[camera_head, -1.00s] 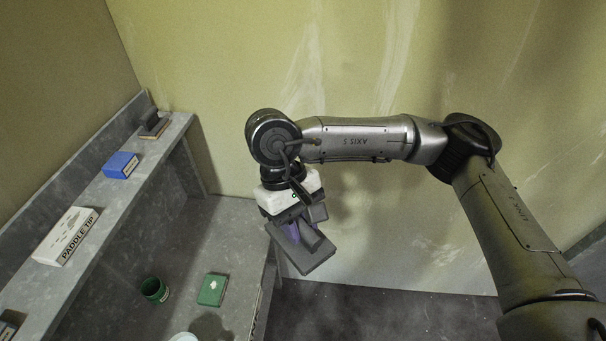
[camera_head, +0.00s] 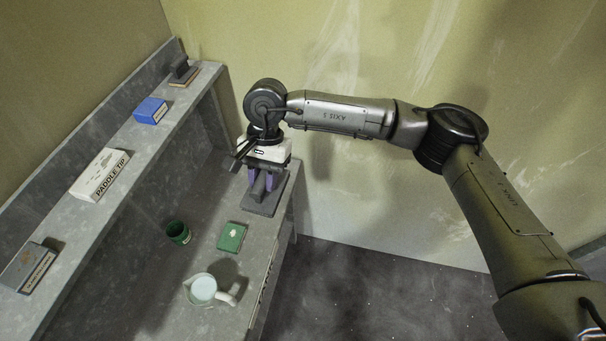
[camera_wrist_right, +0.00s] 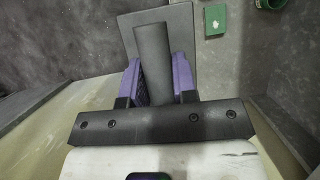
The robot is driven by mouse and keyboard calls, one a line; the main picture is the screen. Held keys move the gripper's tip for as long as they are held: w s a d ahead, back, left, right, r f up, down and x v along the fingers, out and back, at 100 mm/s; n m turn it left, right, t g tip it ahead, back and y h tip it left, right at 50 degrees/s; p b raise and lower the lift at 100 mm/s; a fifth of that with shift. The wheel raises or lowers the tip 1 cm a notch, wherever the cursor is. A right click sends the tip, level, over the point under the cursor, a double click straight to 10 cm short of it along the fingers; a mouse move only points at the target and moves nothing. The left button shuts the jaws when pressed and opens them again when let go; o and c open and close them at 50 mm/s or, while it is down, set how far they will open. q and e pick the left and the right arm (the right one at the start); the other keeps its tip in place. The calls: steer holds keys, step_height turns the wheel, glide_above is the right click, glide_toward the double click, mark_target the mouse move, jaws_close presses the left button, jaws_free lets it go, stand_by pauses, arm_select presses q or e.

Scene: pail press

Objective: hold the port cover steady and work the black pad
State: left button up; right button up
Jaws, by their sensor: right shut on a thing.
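My right gripper (camera_head: 263,180) has purple fingers and is shut on the bar handle of a dark grey flat plate (camera_head: 262,207). In the right wrist view the handle (camera_wrist_right: 152,55) stands between the fingers, with the plate beyond it. The plate is over or on the far right end of the grey bench; I cannot tell whether it touches. It looks like the pad, but I see no label on it. I cannot pick out a port cover. My left gripper is not in view.
On the bench (camera_head: 150,255) stand a green box (camera_head: 232,237), a green cup (camera_head: 178,232) and a pale jug (camera_head: 203,288). The raised shelf holds a white PADDLE TIP box (camera_head: 99,174), a blue box (camera_head: 151,111) and a grey box (camera_head: 30,267). A wall stands behind.

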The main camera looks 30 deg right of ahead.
steer(key=w+a+f+m+t+y, duration=0.1)
steer(key=w+a+f+m+t, duration=0.15)
steer(key=w+f+m, duration=0.35)
steer(key=w+a+f+m+t, duration=0.2)
steer(key=w+a+f+m, duration=0.3)
steer(key=f, duration=0.4)
steer(key=shift+w+a+f+m+t+h, duration=0.5)
steer(key=shift+a+f+m+h, duration=0.15)
steer(key=shift+f+m, duration=2.05)
steer(key=shift+w+a+f+m+t+h, duration=0.45)
steer(key=shift+a+f+m+h, duration=0.25)
steer(key=shift+f+m, duration=2.05)
steer(key=shift+w+a+f+m+t+h, duration=0.5)
steer(key=shift+f+m+h, duration=0.25)
steer(key=shift+f+m, duration=1.95)
steer(key=shift+f+n, duration=0.45)
steer(key=shift+f, duration=0.05)
steer(key=shift+d+r, duration=0.1)
steer(key=shift+d, duration=0.05)
